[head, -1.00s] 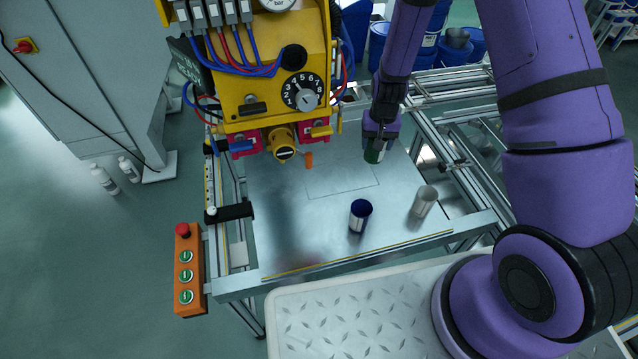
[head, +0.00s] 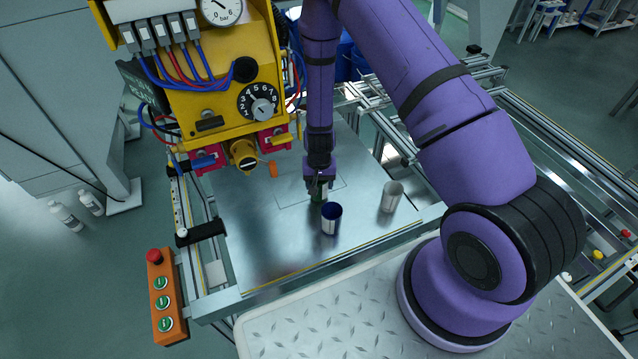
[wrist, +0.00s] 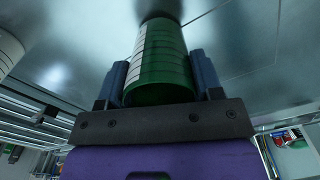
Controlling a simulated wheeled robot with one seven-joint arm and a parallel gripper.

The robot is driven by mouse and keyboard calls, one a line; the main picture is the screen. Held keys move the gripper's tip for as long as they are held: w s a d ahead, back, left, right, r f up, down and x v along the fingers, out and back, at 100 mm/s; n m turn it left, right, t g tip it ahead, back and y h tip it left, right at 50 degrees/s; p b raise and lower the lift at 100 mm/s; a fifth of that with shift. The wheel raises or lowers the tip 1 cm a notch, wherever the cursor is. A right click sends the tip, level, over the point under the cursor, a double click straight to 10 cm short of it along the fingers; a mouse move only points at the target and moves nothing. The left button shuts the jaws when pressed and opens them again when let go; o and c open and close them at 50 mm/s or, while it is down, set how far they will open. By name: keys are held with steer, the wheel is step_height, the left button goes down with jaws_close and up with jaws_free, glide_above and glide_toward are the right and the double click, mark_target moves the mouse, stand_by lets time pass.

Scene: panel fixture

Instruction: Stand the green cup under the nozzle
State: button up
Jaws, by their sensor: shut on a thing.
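My gripper (head: 318,186) is shut on the green cup (wrist: 162,62), whose side sits between the two blue-grey fingers in the wrist view. In the head view only a little of the green cup (head: 319,197) shows below the fingers, just behind the blue cup. It is at or just above the metal table; I cannot tell if it touches. The yellow panel fixture (head: 205,105) stands to the left.
A dark blue cup (head: 331,219) stands close in front of my gripper. A white-grey cup (head: 391,197) stands to the right. A thin outline (head: 283,203) marks the metal table (head: 250,235). The left front of the table is clear. An orange button box (head: 162,297) is at the left.

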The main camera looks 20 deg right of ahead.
steer(key=shift+f, duration=0.3)
steer(key=shift+f, duration=0.15)
steer(key=o, duration=0.9)
step_height(320, 180, up, 12)
steer(key=shift+r, duration=0.2)
